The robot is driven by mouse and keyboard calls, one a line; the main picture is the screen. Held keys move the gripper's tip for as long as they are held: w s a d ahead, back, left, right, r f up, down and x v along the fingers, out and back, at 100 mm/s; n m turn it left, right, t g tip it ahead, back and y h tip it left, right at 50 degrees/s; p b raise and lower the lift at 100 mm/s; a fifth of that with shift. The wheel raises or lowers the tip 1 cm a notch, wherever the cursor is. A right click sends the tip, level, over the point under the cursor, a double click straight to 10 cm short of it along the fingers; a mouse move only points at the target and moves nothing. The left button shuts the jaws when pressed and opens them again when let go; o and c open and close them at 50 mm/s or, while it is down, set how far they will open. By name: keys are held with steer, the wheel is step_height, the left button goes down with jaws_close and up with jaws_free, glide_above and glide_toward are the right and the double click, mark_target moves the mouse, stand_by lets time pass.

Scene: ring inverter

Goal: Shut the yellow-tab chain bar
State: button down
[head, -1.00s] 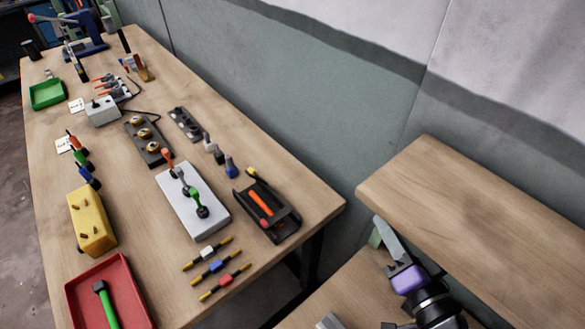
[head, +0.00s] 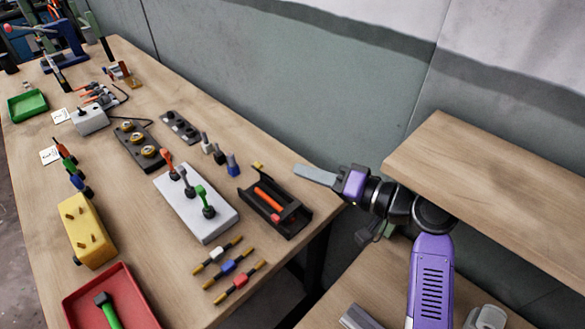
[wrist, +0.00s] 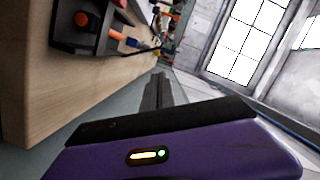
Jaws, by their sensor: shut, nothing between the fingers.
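A black open-topped box (head: 290,220) sits near the table's right edge, with an orange bar (head: 268,198) and a red piece inside. A small yellow tab (head: 258,165) shows at its far left end. I cannot tell from these views whether this is the chain bar or how it is set. My gripper (head: 302,170) is shut and empty, pointing left, to the right of the tab and apart from the box in the picture. The wrist view shows the closed fingers (wrist: 158,92) beside the table, with the dark box (wrist: 68,38) at upper left.
Coloured rods (head: 240,282) lie in front. A raised wooden shelf (head: 480,180) stands to the right, close to my arm. A grey wall runs behind the table.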

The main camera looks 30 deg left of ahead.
mark_target(259, 169)
steer(key=w+a+f, duration=0.1)
steer(key=a, duration=0.7)
steer(key=shift+a+p, duration=0.3)
steer(key=shift+p, duration=0.15)
steer(key=shift+f, duration=0.1)
steer(key=s+b, duration=0.1)
steer(key=s+f+n+b, duration=0.1)
steer(key=shift+s+a+f+b, duration=0.1)
steer(key=shift+s+a+b, duration=0.1)
steer(key=shift+a+b, duration=0.15)
steer(key=shift+s+a, duration=0.15)
steer(key=shift+s, duration=0.1)
